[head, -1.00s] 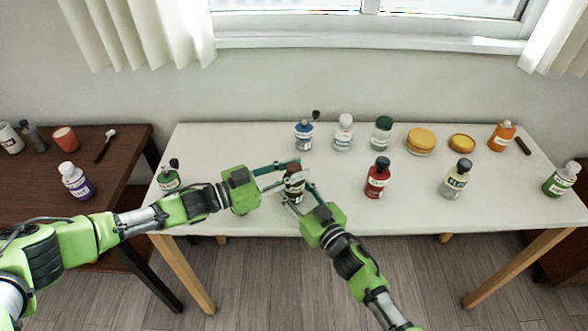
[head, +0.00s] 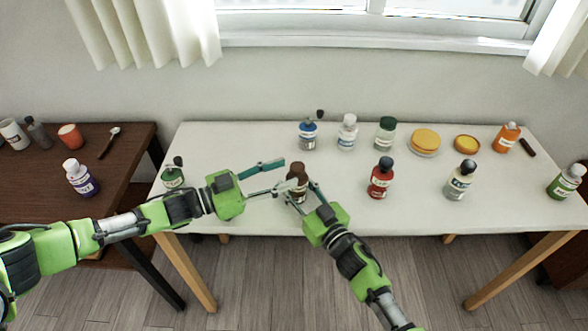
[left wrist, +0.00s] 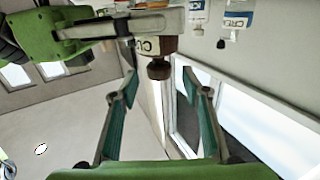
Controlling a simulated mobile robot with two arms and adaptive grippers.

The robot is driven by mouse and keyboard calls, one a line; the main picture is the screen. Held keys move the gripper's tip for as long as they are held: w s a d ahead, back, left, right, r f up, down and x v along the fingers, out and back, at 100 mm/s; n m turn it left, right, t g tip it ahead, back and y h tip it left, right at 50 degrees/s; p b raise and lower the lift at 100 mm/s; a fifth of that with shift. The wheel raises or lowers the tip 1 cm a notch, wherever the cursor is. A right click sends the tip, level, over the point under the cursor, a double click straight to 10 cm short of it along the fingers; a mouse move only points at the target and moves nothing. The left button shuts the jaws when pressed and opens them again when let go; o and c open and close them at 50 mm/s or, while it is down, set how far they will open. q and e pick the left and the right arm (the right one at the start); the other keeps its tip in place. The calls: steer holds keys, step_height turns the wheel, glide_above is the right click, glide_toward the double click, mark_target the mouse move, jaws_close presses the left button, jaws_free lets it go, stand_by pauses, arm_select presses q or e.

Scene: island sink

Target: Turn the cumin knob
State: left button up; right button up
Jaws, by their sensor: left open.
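The cumin bottle (head: 297,186) has a dark brown knob (head: 298,169) and stands near the front of the white table. My right gripper (head: 302,189) has its fingers around the bottle's body from the front and partly hides it. My left gripper (head: 286,174) is open and empty, just left of the knob, its fingers spread and pointing right. In the left wrist view the brown knob (left wrist: 159,69) lies between the tips of my open left fingers, apart from both. The bottle's label (left wrist: 149,46) there is partly covered by my right gripper.
Blue (head: 307,135), white (head: 347,132) and dark-green-capped (head: 385,134) bottles stand behind. A red bottle (head: 381,178) is to the right, and a green bottle (head: 172,174) stands close above my left arm. The table between red bottle and front edge is clear.

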mark_target(294, 173)
arm_select(q)
steer(key=v, duration=0.7)
steer(key=shift+a, duration=0.25)
steer(key=s+d+r+n+t, duration=0.1)
steer(key=s+d, duration=0.2)
steer(key=d, duration=0.4)
steer(key=s+d+n+t, duration=0.1)
steer(key=s+d+t, duration=0.1)
steer(key=s+d, duration=0.35)
steer(key=w+a+n+t+y, duration=0.4)
steer(key=a+n+t+y, duration=0.1)
steer(key=a+y, duration=0.25)
steer(key=x, duration=0.7)
steer(key=f+x, duration=0.1)
steer(key=x, duration=0.3)
steer(key=shift+d, duration=0.45)
